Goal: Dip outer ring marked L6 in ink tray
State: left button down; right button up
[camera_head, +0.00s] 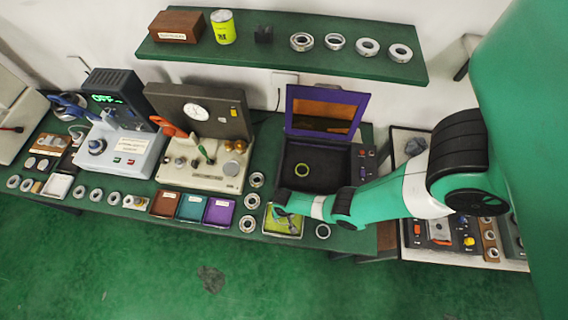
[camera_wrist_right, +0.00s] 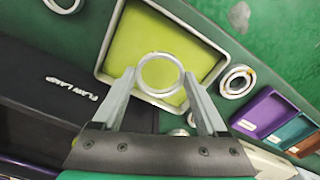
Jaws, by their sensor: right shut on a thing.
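My right gripper (camera_head: 279,211) reaches over the yellow-green ink tray (camera_head: 296,233) at the bench's front edge. In the right wrist view, my right gripper (camera_wrist_right: 160,80) is shut on a silver bearing ring (camera_wrist_right: 160,94), one finger at each side. The ink tray (camera_wrist_right: 136,40) lies behind the ring in that view, with a pale rim and yellow-green floor. I cannot tell whether the ring touches the ink. No L6 mark is readable on it. In the head view the ring is not clear at the fingers. My left gripper is not in view.
Brown, teal and purple trays (camera_head: 219,211) stand left of the ink tray. Loose rings (camera_head: 249,224) lie close beside it, another (camera_head: 322,231) to its right. A black lamp box (camera_head: 318,165) with a raised lid stands behind. A shelf (camera_head: 270,54) holds more rings.

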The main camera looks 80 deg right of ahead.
jog(key=shift+f+b, duration=3)
jog(key=shift+r, duration=0.1)
dwell(1.4)
notch_tip(320, 180, up, 9)
jog(key=p, duration=0.8)
jog(key=shift+f+p, duration=0.2)
jog(key=shift+p, duration=0.2)
dwell(0.9)
